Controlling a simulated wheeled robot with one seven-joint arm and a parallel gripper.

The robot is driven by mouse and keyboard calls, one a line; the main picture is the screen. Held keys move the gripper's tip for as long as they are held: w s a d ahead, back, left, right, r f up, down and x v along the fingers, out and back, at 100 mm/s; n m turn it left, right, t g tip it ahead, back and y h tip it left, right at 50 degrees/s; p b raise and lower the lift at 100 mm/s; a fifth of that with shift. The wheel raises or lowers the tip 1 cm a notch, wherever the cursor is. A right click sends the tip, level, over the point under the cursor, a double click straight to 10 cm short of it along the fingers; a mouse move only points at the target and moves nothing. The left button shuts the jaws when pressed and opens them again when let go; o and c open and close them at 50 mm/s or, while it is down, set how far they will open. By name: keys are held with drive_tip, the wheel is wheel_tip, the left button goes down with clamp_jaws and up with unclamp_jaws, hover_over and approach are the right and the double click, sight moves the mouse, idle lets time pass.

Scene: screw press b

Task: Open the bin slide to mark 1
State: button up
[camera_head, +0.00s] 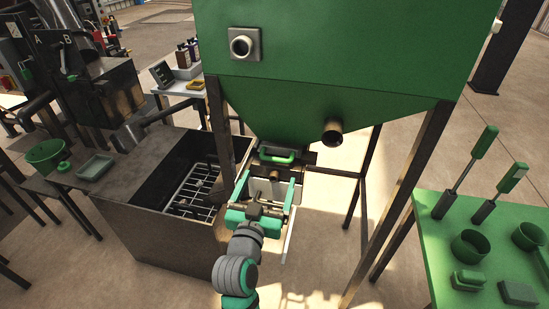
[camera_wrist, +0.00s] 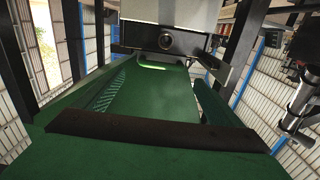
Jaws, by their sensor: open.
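The green bin (camera_head: 340,50) is a large hopper on dark legs, narrowing downward. At its bottom outlet is the dark slide with a bright green handle (camera_head: 277,156). My gripper (camera_head: 268,180) is open in the head view, its two teal fingers pointing up toward the slide, below and just short of the handle. Nothing shows between the fingers. In the wrist view a bright green strip (camera_wrist: 152,67) shows below a dark block with a round opening (camera_wrist: 165,42); I cannot tell whether the strip is the handle. No slide marks are legible.
A dark open-topped tank (camera_head: 150,228) with a grate stands close left of my gripper. A hopper leg (camera_head: 395,215) stands to the right, and a pipe stub (camera_head: 333,132) juts from the hopper. A green table (camera_head: 450,210) with tools and cups is at the far right.

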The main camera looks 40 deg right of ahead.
sight(276, 158)
drive_tip(key=x, duration=1)
drive_tip(key=shift+w, duration=0.2)
drive_tip(key=shift+c, duration=0.6)
